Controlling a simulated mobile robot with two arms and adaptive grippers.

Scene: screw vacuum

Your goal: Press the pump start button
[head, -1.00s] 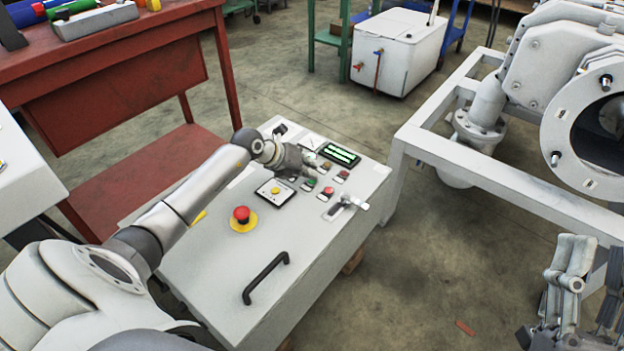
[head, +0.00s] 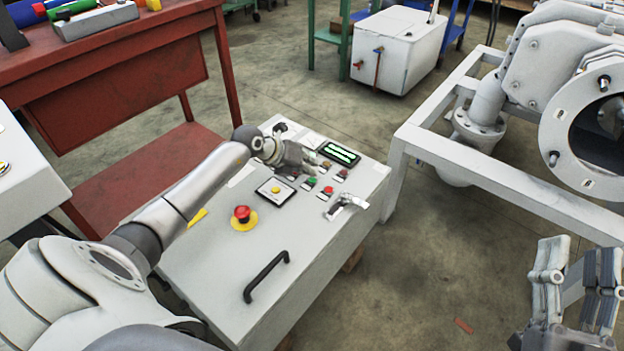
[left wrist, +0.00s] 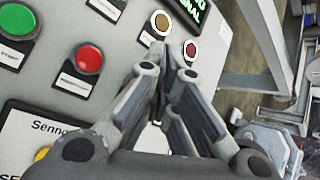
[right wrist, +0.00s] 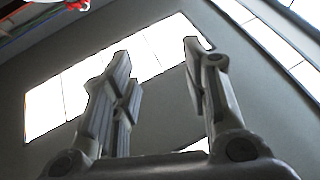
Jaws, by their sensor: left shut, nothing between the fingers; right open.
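The grey control panel (head: 215,290) has a green button (head: 310,182) and a red button (head: 328,190), with an amber button (head: 326,164) and a dark red button (head: 343,173) behind them. My left gripper (head: 314,168) is shut and empty over the panel beside these buttons. In the left wrist view its fingertips (left wrist: 167,72) lie just below the amber button (left wrist: 160,22) and dark red button (left wrist: 190,49), right of the red button (left wrist: 89,60) and green button (left wrist: 14,20). Contact cannot be told; the labels are too small to read surely. My right gripper (head: 577,275) is open and empty, right of the panel.
A red emergency stop (head: 242,213) on yellow, a black handle (head: 266,276), a lit display (head: 341,152) and a lever (head: 345,205) are on the panel. A red workbench (head: 150,65) stands left and a grey machine frame (head: 480,165) right. Floor between panel and frame is clear.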

